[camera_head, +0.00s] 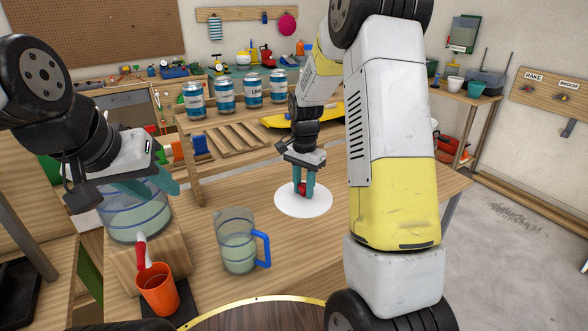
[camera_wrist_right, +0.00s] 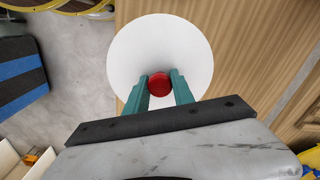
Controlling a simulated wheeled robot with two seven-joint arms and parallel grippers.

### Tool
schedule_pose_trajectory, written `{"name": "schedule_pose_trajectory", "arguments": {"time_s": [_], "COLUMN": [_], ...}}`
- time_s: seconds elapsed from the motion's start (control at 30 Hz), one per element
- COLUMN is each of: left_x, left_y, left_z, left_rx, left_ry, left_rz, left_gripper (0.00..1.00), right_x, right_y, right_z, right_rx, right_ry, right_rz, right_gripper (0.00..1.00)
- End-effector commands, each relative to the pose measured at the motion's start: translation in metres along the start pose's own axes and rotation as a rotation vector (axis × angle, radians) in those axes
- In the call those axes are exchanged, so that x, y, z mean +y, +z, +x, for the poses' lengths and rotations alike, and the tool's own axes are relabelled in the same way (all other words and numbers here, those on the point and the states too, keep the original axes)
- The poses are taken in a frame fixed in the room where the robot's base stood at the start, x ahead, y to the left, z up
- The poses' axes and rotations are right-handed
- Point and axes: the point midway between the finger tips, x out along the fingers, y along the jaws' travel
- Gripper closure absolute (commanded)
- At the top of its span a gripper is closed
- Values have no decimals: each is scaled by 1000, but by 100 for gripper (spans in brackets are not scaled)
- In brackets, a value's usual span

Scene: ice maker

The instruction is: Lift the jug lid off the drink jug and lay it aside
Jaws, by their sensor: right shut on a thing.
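The jug lid is a white round disc (camera_head: 288,205) with a red knob (camera_head: 301,188), on or just above the table right of centre. My right gripper (camera_head: 304,194) is shut on the red knob from above. The right wrist view shows the knob (camera_wrist_right: 159,85) between its fingers and the disc (camera_wrist_right: 140,42) around it. The wide clear jug (camera_head: 138,226), with liquid inside, stands on a wooden block at the left, with no lid visible on it. My left gripper (camera_head: 148,187) is over this jug and partly hides its top. Its fingers look apart and empty.
A clear pitcher with a blue handle (camera_head: 238,246) stands left of the disc. Several cans (camera_head: 227,97) line a rack behind. The table around the disc (camera_head: 310,245) is clear.

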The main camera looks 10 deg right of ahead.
Motion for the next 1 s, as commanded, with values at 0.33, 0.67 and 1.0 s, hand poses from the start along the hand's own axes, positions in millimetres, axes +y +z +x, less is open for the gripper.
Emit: {"name": "schedule_pose_trajectory", "arguments": {"time_s": [0.33, 0.67, 1.0], "left_x": [0, 0, 0], "left_y": [0, 0, 0], "left_z": [0, 0, 0], "left_rx": [0, 0, 0], "left_ry": [0, 0, 0], "left_rz": [0, 0, 0], "left_gripper": [64, 64, 64], "right_x": [0, 1, 0], "right_y": [0, 0, 0], "right_z": [43, 83, 122], "right_rx": [-2, -2, -1], "right_ry": [2, 3, 1], "right_rz": [0, 0, 1], "right_gripper": [100, 100, 100]}}
